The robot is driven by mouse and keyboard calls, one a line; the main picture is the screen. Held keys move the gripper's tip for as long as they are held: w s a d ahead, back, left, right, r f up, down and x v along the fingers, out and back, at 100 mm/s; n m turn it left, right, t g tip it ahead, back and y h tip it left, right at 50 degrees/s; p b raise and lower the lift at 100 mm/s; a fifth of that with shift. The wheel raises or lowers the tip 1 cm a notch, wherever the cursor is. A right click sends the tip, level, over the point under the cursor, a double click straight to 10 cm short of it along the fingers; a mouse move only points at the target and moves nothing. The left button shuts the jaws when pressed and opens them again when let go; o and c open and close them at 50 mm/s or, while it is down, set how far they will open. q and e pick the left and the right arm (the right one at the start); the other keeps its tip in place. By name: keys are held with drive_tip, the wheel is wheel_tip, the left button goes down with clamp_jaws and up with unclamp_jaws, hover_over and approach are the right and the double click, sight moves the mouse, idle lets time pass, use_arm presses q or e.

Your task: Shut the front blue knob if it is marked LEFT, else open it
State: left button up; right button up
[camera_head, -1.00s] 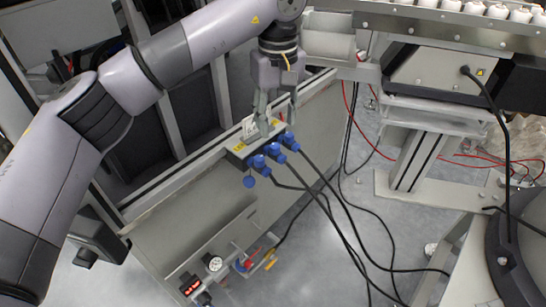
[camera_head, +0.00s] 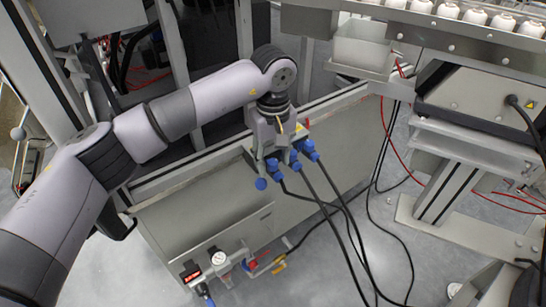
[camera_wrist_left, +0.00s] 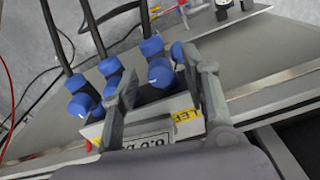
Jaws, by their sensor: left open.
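A grey block with blue fittings sits on the edge of the grey cabinet. The front blue knob (camera_head: 261,184) is at its near end in the head view. In the left wrist view a small blue knob (camera_wrist_left: 177,52) shows partly behind one finger. A yellow label (camera_wrist_left: 187,116) on the block reads "LEF"; the rest of the word is hidden by a finger. My left gripper (camera_wrist_left: 166,78) is open, its fingers spread over the near end of the block. In the head view the gripper (camera_head: 270,152) hides most of the block. I cannot tell whether it touches the knob.
Several blue connectors (camera_head: 297,157) with black cables (camera_head: 335,195) stand beside the knob; the cables hang to the floor. The grey cabinet (camera_head: 205,215) carries a gauge and small valves (camera_head: 252,265) low on its front. A conveyor with white caps (camera_head: 475,17) is at the upper right.

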use_arm(q)
drive_tip(key=shift+c, duration=0.4)
clamp_jaws()
